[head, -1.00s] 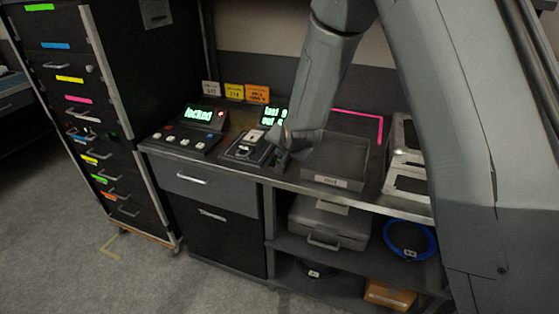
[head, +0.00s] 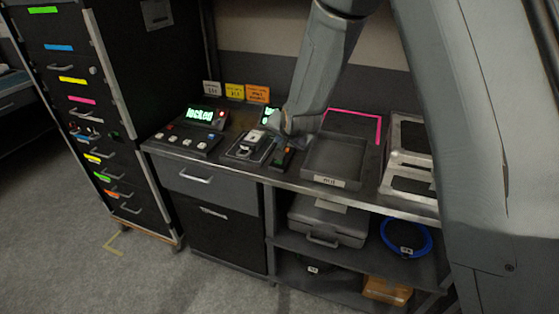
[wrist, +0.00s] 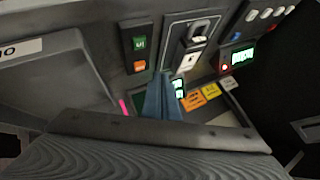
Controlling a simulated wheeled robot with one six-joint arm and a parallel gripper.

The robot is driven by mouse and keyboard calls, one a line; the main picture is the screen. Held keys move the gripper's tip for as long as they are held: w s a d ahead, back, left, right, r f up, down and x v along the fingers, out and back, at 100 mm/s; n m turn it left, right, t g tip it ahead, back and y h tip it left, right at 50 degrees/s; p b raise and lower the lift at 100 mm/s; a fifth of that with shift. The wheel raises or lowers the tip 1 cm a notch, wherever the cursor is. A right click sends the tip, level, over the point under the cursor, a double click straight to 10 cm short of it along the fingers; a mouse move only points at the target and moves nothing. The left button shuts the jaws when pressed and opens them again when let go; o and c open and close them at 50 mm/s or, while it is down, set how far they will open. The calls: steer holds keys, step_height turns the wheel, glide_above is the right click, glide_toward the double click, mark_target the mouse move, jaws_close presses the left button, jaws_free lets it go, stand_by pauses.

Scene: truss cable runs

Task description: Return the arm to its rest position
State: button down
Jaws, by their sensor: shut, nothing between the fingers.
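My gripper (head: 283,125) is above the bench, in front of the second lit display, and touches nothing that I can see. In the wrist view its fingers (wrist: 162,98) are together with nothing between them. My arm reaches down from the upper right of the head view. Below the gripper is a small box with a green and an orange button (head: 283,158), which also shows in the wrist view (wrist: 139,54). Beside it is a black panel with a pale switch (head: 248,146).
A grey tray (head: 331,180) with a label stands on the bench to the right, beside metal frames (head: 410,185). A console reading "locked" (head: 200,115) is at left. Three small cards (head: 234,91) stand behind. A drawer cabinet (head: 90,110) is at the far left.

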stand_by(0.3)
steer(key=s+d+n+g+h+b, duration=0.1)
steer(key=s+d+n+g, duration=0.1)
steer(key=s+d, duration=0.4)
steer(key=s+d+r+n+g+b, duration=0.1)
steer(key=s+d, duration=0.6)
steer(key=s, duration=0.8)
steer(key=s+d+r+n+g+h, duration=0.1)
steer(key=s+d+g, duration=0.3)
steer(key=s, duration=0.6)
steer(key=d+n, duration=0.1)
steer(key=d, duration=0.1)
steer(key=shift+s+d+n+h+b, duration=0.3)
steer(key=shift+d+n+b, duration=0.05)
steer(key=shift+n+b, duration=0.05)
